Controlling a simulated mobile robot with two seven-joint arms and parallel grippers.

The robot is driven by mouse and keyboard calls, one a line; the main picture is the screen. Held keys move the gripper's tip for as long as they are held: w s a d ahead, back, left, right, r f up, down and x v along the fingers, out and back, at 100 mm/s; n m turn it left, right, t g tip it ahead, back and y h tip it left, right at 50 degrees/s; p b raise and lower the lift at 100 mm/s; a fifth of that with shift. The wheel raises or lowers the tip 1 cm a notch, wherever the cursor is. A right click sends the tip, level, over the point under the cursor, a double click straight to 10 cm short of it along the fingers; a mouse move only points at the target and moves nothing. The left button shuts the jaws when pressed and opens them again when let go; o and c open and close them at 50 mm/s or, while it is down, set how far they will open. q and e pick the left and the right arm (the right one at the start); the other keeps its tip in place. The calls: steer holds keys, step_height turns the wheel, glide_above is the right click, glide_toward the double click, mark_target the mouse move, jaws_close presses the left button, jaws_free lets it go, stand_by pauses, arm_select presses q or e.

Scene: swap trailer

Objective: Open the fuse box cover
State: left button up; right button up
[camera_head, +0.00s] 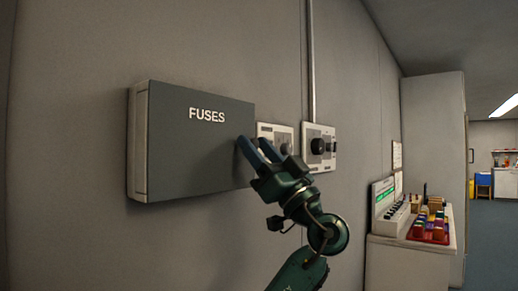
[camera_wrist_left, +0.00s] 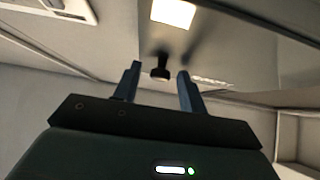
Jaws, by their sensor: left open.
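The fuse box (camera_head: 138,150) is mounted on the grey wall at the left in the head view. Its dark grey cover (camera_head: 190,150), marked "FUSES", is closed. My left gripper (camera_head: 254,143) is at the cover's right edge, its fingers pointing up and left. In the left wrist view the gripper (camera_wrist_left: 158,74) has its two fingers apart. A small dark knob-like piece (camera_wrist_left: 160,72) shows between the fingertips there. I cannot tell which thing it belongs to, or whether the fingers touch the cover. My right gripper is not in view.
Right of the box, two pale wall panels carry knobs: one close behind my gripper (camera_head: 285,143), one farther right (camera_head: 319,146). A vertical conduit (camera_head: 311,60) rises above. A white counter (camera_head: 412,258) at the right holds a red tray (camera_head: 430,236) with colored pieces.

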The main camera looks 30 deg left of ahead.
arm_select(q)
steer(key=shift+c, duration=0.4)
jaws_close()
steer(key=shift+d+f, duration=0.1)
